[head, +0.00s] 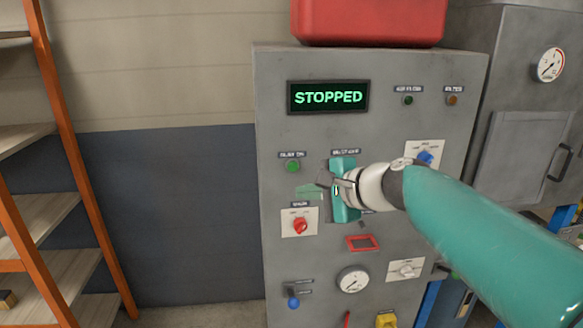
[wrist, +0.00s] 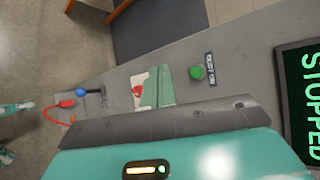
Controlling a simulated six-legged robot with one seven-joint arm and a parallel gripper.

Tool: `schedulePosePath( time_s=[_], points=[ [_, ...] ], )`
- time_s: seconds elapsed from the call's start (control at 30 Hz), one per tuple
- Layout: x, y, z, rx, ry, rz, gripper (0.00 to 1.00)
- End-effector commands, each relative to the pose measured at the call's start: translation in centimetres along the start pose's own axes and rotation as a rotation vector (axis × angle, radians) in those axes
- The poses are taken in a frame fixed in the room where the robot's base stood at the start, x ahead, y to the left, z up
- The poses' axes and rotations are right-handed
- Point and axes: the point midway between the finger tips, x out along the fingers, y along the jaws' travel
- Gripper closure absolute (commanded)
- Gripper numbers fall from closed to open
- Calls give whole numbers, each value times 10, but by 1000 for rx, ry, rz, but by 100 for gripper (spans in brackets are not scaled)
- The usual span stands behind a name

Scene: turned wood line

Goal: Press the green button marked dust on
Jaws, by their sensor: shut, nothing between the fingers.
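A green button (head: 292,166) sits on the upper left of the grey cabinet face under a small dark label too blurred to read surely. It also shows in the wrist view (wrist: 197,72), with its label beside it. My gripper (head: 311,191) is shut and empty, its pale green fingers below and right of the button in the head view. In the wrist view my gripper (wrist: 158,88) shows its fingertips left of the button, apart from it in the picture. They partly cover a red switch on a white plate. I cannot tell how far the fingertips are from the panel.
The cabinet's display (head: 328,97) reads STOPPED. A red rotary switch (head: 300,226) is below the button. A blue-knobbed lever (head: 293,302), a gauge (head: 352,281) and a red-framed window (head: 362,242) sit lower. Shelving (head: 60,150) stands at the left.

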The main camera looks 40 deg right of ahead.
Motion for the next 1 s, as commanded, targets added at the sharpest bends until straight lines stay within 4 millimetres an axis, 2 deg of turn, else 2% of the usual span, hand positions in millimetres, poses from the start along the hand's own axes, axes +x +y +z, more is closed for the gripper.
schedulePosePath(
  time_s=[0.57,1.0],
  points=[
    [54,-35,-33,1,-1,5,100],
    [61,-42,-39,-1,-1,2,100]
  ],
)
